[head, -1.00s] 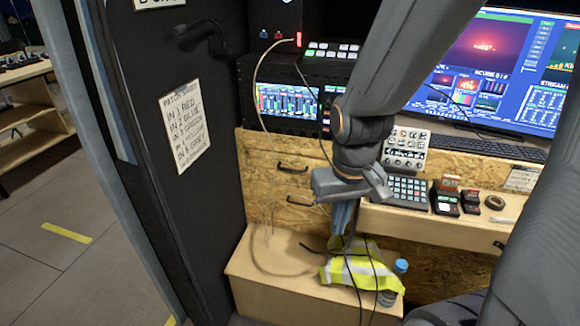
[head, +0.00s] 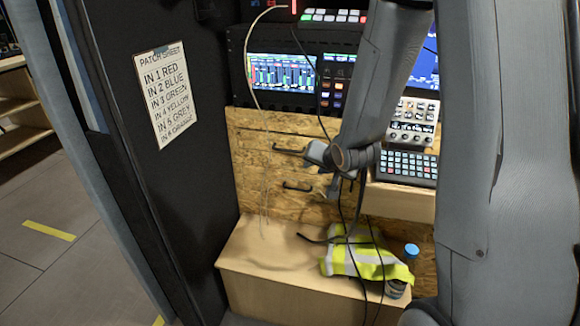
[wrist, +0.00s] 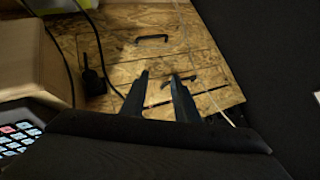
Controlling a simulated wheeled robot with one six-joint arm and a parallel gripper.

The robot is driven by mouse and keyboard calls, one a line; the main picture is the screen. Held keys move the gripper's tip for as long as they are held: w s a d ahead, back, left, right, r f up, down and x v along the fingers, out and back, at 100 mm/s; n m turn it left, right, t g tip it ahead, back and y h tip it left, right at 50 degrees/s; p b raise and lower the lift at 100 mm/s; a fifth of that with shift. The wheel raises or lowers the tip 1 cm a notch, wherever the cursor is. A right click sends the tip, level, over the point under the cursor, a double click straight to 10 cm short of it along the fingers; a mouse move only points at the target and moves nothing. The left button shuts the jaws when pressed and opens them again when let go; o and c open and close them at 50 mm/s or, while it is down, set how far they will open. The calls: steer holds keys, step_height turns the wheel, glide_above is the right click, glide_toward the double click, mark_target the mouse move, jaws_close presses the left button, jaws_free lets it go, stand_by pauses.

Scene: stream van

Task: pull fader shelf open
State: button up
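Two drawer fronts of chipboard, each with a black bar handle, sit below the mixer screen; I cannot tell whether one of them is the fader shelf. The upper handle (head: 288,151) and the lower handle (head: 298,187) show in the head view. Both fronts look shut. In the wrist view my gripper (wrist: 159,75) is open and empty. Its fingertips appear close to the near handle (wrist: 181,79), with the right finger overlapping it; contact is unclear. The other handle (wrist: 152,39) lies beyond.
A light wooden shelf (head: 400,203) with a keypad (head: 409,166) and a knob panel (head: 414,122) juts out at right. Below are a wooden box (head: 240,259), a yellow vest (head: 370,263) and a bottle (head: 396,291). Cables hang nearby. A black wall (head: 190,200) stands at left.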

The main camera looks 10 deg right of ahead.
steer(key=w+a+f+m+t+y+b, duration=0.1)
steer(key=w+f+m+t+y+b, duration=0.1)
steer(key=w, duration=0.6)
steer(key=w+a+f+m+t+y+b, duration=0.2)
steer(key=w+t+b, duration=0.4)
steer(key=w+b, duration=0.3)
step_height(320, 180, down, 2)
steer(key=m+y, duration=0.1)
steer(key=m, duration=0.1)
steer(key=shift+w+a+m+t, duration=0.15)
steer(key=shift+w+m+t, duration=0.1)
steer(key=shift+m+t, duration=0.15)
jaws_close()
